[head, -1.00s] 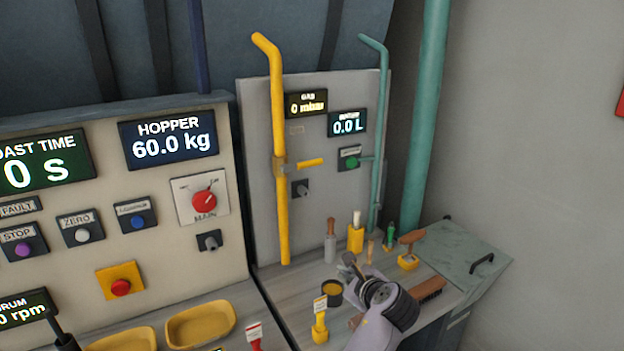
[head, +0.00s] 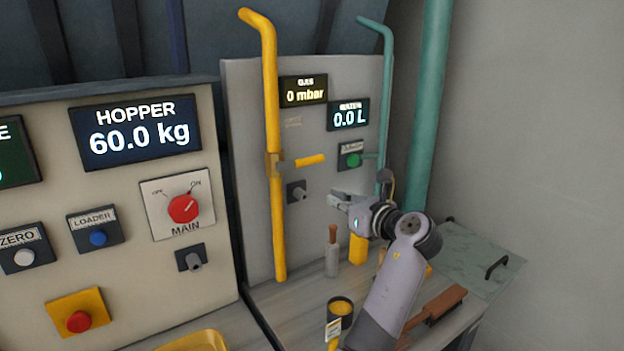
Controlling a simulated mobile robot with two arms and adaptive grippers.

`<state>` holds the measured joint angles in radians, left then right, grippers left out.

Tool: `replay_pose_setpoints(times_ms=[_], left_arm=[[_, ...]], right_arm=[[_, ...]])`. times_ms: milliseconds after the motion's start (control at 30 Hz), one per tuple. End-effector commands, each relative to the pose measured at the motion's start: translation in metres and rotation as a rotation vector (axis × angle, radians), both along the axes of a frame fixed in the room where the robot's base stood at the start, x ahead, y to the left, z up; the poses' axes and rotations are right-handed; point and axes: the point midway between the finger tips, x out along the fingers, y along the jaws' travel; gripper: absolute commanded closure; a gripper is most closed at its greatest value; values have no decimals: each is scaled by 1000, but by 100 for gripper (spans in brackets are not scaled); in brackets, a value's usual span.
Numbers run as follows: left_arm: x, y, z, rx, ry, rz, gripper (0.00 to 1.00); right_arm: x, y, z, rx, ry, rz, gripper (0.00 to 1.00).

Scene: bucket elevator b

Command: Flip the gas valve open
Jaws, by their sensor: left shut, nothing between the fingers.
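The gas valve has a short yellow lever (head: 310,160) pointing sideways, level, to the right of a brass-coloured valve body (head: 274,164) on the vertical yellow gas pipe (head: 272,95). The gas display (head: 303,90) above reads 0 mbar. My left gripper (head: 333,199) is shut and empty, in front of the grey panel. In the picture its fingertips are below and slightly right of the lever, apart from it. My right gripper is not in view.
A teal pipe (head: 386,100) and green button (head: 353,160) lie right of the lever. A grey knob (head: 297,192) is below it. A brush (head: 437,303), a wooden-handled tool (head: 332,252) and a dark cup (head: 340,311) stand or lie on the bench.

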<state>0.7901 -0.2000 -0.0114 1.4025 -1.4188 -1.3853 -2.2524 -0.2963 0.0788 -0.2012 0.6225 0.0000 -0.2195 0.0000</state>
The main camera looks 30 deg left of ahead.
Motion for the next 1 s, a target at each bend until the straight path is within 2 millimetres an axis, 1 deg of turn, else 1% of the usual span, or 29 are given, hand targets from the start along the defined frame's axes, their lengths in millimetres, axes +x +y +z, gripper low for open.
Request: replay_pose_setpoints(times_ms=[133,267,367,700,733,800,900,1000], left_arm=[[0,2,0,-1,1,1,100],[4,12,-1,2,2,3,100],[10,27,-2,0,2,3,100],[37,93,-11,1,1,3,100],[39,95,-9,-2,-1,1,100],[37,89,6,-3,-4,-1,100],[36,87,17,-3,-3,-1,100],[35,86,23,-3,-1,-1,100]], right_arm=[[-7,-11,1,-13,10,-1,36],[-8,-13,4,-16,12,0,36],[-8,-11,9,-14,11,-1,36],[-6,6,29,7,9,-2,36],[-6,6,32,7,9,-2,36],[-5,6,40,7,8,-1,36],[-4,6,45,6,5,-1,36],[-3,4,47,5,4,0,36]])
